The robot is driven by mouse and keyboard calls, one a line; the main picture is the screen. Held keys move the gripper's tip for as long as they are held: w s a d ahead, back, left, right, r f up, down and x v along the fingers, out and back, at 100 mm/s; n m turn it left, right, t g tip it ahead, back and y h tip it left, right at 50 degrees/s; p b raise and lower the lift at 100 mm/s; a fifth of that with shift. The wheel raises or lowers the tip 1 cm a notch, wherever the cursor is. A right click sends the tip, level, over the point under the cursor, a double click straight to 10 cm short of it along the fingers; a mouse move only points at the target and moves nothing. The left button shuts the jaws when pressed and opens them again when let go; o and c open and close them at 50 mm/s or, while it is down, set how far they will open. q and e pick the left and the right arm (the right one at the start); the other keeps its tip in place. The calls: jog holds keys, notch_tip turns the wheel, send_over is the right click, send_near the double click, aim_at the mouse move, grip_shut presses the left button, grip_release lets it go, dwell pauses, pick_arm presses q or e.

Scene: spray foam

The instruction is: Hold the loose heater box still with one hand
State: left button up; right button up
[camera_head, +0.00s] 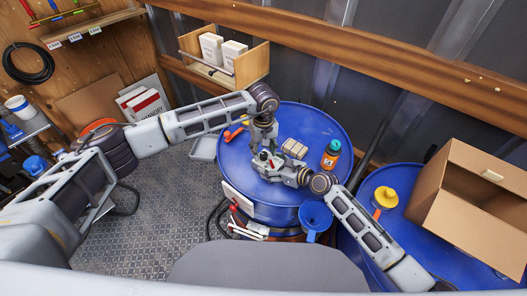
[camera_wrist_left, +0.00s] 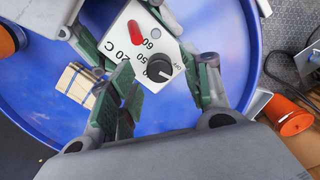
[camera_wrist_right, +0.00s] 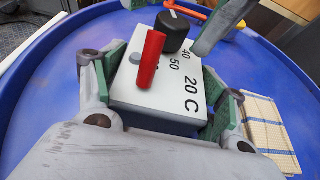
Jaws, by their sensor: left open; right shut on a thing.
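The heater box (camera_head: 262,160) is a small white box on top of the blue drum (camera_head: 315,124). Its face shows a black dial (camera_wrist_left: 158,68), a red lever (camera_wrist_right: 151,60) and printed temperature numbers. My right gripper (camera_wrist_right: 168,95) is shut on the box, one padded finger along each side. My left gripper (camera_wrist_left: 168,92) is open above the box, its fingers spread on either side of the dial end. It also shows in the head view (camera_head: 264,143), where both grippers partly hide the box.
A blue funnel (camera_head: 315,216) hangs at the drum's front. A second drum at right holds a cardboard box (camera_head: 470,215) and a yellow-topped item (camera_head: 386,196).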

pick_arm(q)
jog(key=shift+f, duration=0.55)
pick_arm(e)
jog(key=shift+f, duration=0.1)
pick_arm(q)
jog(key=c, duration=1)
jog(key=shift+c, duration=0.2)
jog(key=shift+n, duration=1.5)
jog(key=o, duration=1)
